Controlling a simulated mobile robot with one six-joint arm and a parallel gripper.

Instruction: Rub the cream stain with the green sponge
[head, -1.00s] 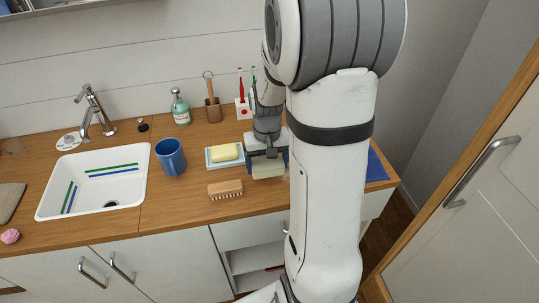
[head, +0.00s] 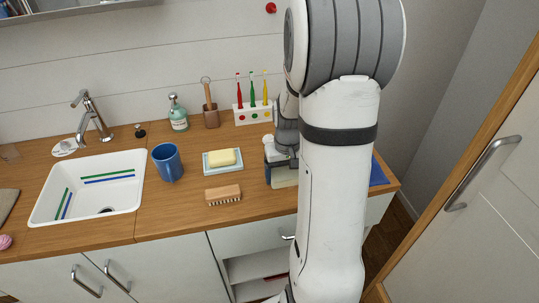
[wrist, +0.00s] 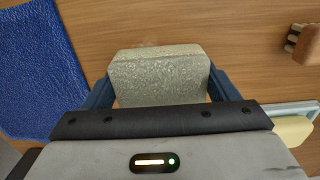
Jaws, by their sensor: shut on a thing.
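My gripper (wrist: 160,82) is shut on a pale grey-green sponge (wrist: 158,66), with a dark blue finger on each side of it in the wrist view. In the head view the sponge (head: 284,179) is low over the wooden counter, right of the scrubbing brush and partly hidden by my arm. I cannot tell whether it touches the wood. I cannot clearly make out the cream stain; only a faint mark shows at the sponge's far edge in the wrist view.
The wooden brush (head: 223,194) and a dish (head: 207,168) with yellow soap (head: 222,157) lie left of the gripper. A blue mat (wrist: 40,70) lies on the other side. A toothbrush holder (head: 240,116) stands behind. A blue mug (head: 168,162) and sink (head: 135,165) are farther left.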

